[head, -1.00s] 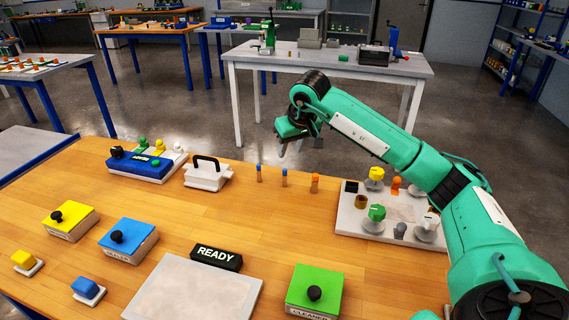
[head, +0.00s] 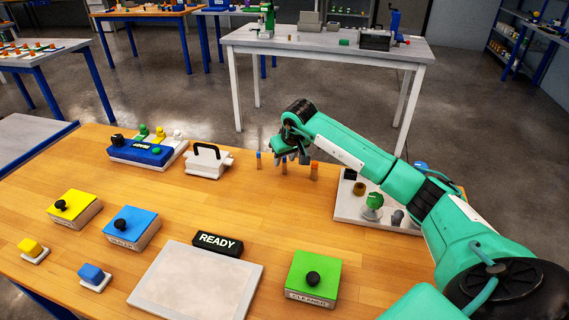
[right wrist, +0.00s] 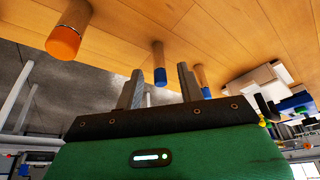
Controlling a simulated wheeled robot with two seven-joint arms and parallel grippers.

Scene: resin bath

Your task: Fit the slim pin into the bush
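Two slim pins with blue ends and a thicker pin with an orange end (head: 314,170) stand upright in a row on the wooden table. The left blue-ended pin (head: 259,161) stands clear. The middle blue-ended pin (head: 284,168) is partly hidden by my right gripper (head: 294,159). In the right wrist view, this middle pin (right wrist: 158,62) shows between the two open fingers (right wrist: 160,85), with gaps on both sides. What looks like the bush, a short brown cylinder (head: 360,188), stands on the pale board at the right. My left gripper is not in view.
The pale board (head: 352,213) also carries a green knob (head: 374,200) and a grey piece (head: 398,217); my right arm covers part of it. A white box with a black handle (head: 207,165) stands left of the pins. The READY sign (head: 217,242) is nearer.

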